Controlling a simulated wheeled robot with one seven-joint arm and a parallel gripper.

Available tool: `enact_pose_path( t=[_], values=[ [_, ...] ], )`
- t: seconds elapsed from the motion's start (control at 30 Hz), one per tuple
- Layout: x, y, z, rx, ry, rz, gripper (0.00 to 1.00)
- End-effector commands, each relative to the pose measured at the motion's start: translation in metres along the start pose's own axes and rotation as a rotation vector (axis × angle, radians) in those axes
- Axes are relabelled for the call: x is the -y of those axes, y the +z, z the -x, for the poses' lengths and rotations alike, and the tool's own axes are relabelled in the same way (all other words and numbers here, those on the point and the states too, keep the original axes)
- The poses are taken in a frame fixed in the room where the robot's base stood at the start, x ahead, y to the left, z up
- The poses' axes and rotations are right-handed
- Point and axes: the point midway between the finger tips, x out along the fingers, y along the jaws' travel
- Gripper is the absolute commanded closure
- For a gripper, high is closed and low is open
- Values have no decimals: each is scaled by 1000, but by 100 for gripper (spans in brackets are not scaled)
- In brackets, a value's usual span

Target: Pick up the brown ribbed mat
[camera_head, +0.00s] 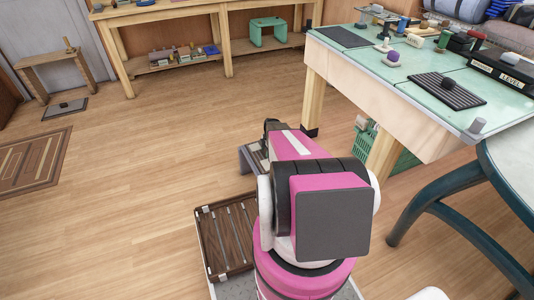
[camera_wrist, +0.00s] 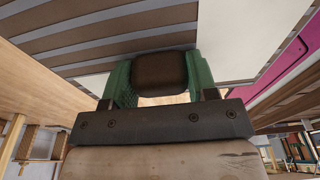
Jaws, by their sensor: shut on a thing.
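In the wrist view my gripper (camera_wrist: 160,84) has its two green fingers shut on a brown block-shaped knob (camera_wrist: 160,68). Right behind the knob is a surface with brown and grey stripes (camera_wrist: 90,46), which looks like the brown ribbed mat; its far parts run out of the picture. Pale flat areas show beside the stripes. In the head view my arm hides the gripper's fingers. A small grey ribbed piece (camera_head: 250,158) shows beside the arm, partly hidden; I cannot tell whether it is the mat.
A brown slatted tray (camera_head: 226,238) lies at the lower middle beside my arm. A green-topped workbench (camera_head: 415,72) stands at right, with a dark ribbed mat (camera_head: 460,98) on it. A green crate (camera_head: 398,160) is underneath.

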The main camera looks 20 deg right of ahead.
Motion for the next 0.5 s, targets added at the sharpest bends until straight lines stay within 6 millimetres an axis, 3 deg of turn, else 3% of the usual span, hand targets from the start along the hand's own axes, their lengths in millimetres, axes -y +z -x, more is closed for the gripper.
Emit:
enact_pose_path(
  t=[0.27, 0.5],
  values=[
    [1, -6, 35, 1, 2, 1, 80],
    [46, -46, 63, 0, -1, 2, 80]
  ],
)
